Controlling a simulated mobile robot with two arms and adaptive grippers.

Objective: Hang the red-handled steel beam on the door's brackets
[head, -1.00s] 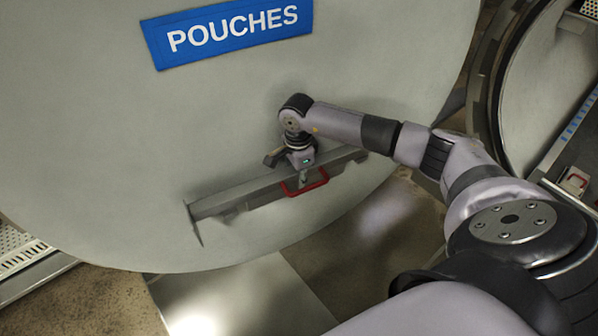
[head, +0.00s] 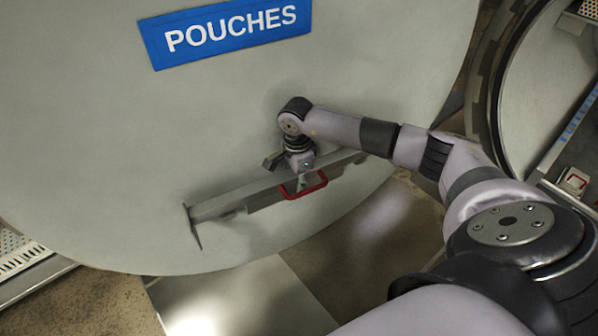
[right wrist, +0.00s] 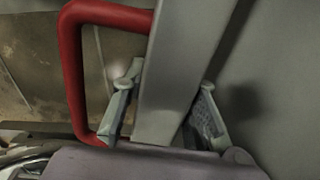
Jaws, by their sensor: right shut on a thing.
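The steel beam (head: 240,197) lies slantwise across the lower part of the grey door (head: 330,90), its right end higher in the head view. Its red handle (head: 304,190) sticks out near the middle. My right gripper (head: 300,175) is shut on the beam beside the handle. In the right wrist view the two fingers flank the beam (right wrist: 180,70), the left one inside the loop of the red handle (right wrist: 73,70). A thin upright plate (head: 194,228) shows at the beam's left end. I cannot tell whether the beam rests on brackets. My left gripper is out of view.
A blue POUCHES sign (head: 225,34) is on the door above the beam. The round vessel opening (head: 500,100) is at the right. A perforated rack (head: 20,255) stands at the lower left. Floor shows below the door.

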